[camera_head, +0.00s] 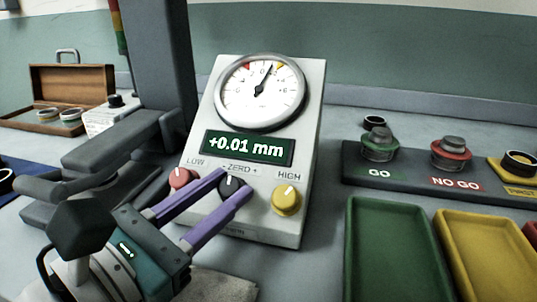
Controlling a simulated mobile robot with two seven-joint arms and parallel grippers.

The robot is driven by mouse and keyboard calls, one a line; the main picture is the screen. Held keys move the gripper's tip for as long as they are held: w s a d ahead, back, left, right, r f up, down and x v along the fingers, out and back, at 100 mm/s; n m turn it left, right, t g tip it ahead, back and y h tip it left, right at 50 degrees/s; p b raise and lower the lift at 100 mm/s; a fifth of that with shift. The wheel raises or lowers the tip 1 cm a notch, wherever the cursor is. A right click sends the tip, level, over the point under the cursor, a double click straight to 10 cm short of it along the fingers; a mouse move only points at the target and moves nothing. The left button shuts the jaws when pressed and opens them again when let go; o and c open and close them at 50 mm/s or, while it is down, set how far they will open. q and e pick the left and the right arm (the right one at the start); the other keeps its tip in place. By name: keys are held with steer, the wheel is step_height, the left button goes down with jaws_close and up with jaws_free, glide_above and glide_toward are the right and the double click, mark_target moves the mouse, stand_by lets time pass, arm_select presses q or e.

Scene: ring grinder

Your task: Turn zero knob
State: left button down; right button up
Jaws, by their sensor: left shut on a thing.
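The gauge unit (309,150) stands upright on the bench with a round dial (260,92) on top. Its dial needle points just right of the top. Its green display (248,147) reads "+0.01 mm". The black zero knob (232,186) is in the middle of the lower row, between the red LOW knob (181,178) and the yellow HIGH knob (287,199). My left gripper (232,183) reaches in from the lower left, its two purple fingers on either side of the zero knob and shut on it. The fingers partly hide the knob. My right gripper is not in view.
A dark stand (158,60) rises left of the gauge. A GO / NO GO rack (408,175) holds gauges at the right, with a green tray (395,250) and a yellow tray (488,255) before it. An open wooden case (72,82) lies far left.

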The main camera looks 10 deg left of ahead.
arm_select(q)
steer(key=shift+w+a+r+m+g+h+p, duration=0.1)
steer(key=shift+m+g+h+p, duration=0.25)
steer(key=shift+m+g+h, duration=0.65)
steer(key=shift+a+m+g+h+p, duration=0.1)
steer(key=shift+m+g+h+p, duration=0.35)
steer(key=shift+m, duration=0.95)
steer(key=shift+h, duration=0.25)
steer(key=c, duration=0.6)
jaws_free()
steer(key=b+v, duration=0.1)
steer(key=v, duration=0.9)
steer(key=shift+b, duration=0.3)
